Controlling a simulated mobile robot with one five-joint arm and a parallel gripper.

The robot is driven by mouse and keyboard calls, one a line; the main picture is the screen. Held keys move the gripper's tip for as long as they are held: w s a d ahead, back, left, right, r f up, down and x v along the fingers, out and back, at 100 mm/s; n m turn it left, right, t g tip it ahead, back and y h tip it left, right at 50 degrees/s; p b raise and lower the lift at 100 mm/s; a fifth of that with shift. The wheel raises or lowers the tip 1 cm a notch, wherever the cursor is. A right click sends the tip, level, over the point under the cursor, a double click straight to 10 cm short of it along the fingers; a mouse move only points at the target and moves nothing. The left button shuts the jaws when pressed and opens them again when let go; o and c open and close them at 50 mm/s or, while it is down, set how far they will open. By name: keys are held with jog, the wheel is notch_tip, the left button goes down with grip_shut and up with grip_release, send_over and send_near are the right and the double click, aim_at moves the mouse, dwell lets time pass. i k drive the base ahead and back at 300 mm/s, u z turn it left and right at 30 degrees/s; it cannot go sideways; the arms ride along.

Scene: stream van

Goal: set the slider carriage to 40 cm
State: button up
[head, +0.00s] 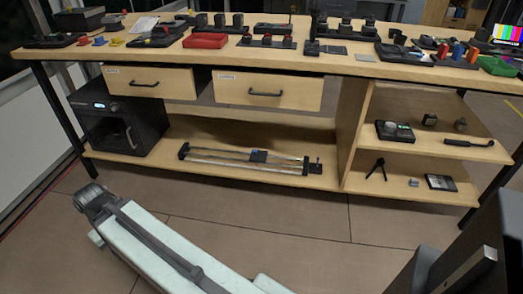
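The camera slider (220,158) lies on the lower shelf under the workbench, its pale rails running left to right between dark end blocks. Any scale marks are too small to read. A light-coloured link of my arm crosses the bottom left, well in front of the shelf and apart from the slider. I cannot make out my gripper's fingers in this view.
A black oven-like box (117,124) stands left of the slider. Two shut drawers (268,91) hang above it. An upright panel (350,125) divides it from shelves with small gear and a mini tripod (377,169). The floor (270,220) in front is clear.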

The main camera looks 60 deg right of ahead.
aim_at(257, 156)
jog(key=u, duration=0.1)
jog(key=i, duration=0.9)
jog(key=z, duration=0.05)
